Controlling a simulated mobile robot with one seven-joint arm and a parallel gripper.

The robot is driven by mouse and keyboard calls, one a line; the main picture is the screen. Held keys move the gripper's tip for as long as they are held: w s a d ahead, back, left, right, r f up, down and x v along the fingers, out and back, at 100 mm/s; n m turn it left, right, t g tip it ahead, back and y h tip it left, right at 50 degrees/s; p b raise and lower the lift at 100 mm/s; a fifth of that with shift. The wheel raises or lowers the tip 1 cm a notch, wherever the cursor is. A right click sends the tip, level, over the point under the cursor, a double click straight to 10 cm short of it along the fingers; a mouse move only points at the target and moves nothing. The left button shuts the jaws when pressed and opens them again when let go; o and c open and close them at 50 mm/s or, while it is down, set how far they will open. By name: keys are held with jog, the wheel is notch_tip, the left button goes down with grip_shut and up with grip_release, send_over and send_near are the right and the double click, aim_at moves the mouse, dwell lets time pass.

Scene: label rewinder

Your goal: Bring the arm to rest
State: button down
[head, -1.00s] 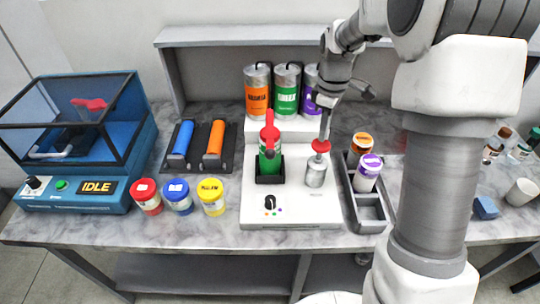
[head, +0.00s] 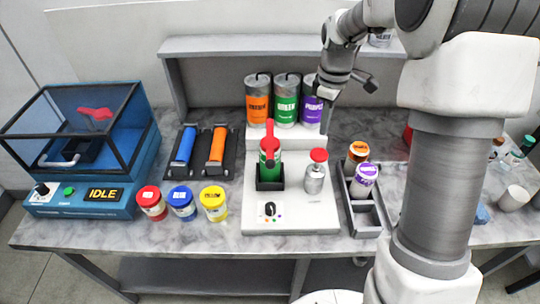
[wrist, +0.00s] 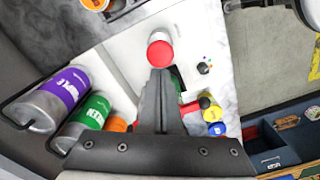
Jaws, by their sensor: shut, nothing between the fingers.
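My gripper (head: 325,130) is shut and empty, raised at the back right of the white machine (head: 262,222). In the wrist view its narrow closed fingers (wrist: 160,78) point toward the red-topped metal cylinder (wrist: 160,50), which stands upright on the machine. That cylinder also shows in the head view (head: 314,182), in front of and below the fingertips, apart from them. My arm partly hides the right of the bench.
Orange, green (head: 287,108) and purple canisters stand close behind my gripper. A grey tray (head: 365,215) with two jars is at right. Red, blue and yellow jars (head: 213,203), two rollers (head: 217,145) and a blue machine reading IDLE (head: 95,194) are at left. A shelf (head: 270,45) runs behind.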

jog(key=s+r+m+t+b, duration=0.1)
jog(key=s+m, duration=0.3)
jog(key=s, duration=0.4)
jog(key=s+r+m+t+b, duration=0.1)
jog(key=s+r+m, duration=0.3)
jog(key=s, duration=0.5)
jog(key=s+r+m+t+b, duration=0.2)
jog(key=s+r+m+t, duration=0.1)
jog(key=s, duration=0.5)
jog(key=shift+s+r+m+t, duration=0.2)
jog(key=shift+m+t, duration=0.1)
jog(key=shift+m, duration=0.2)
dwell(0.8)
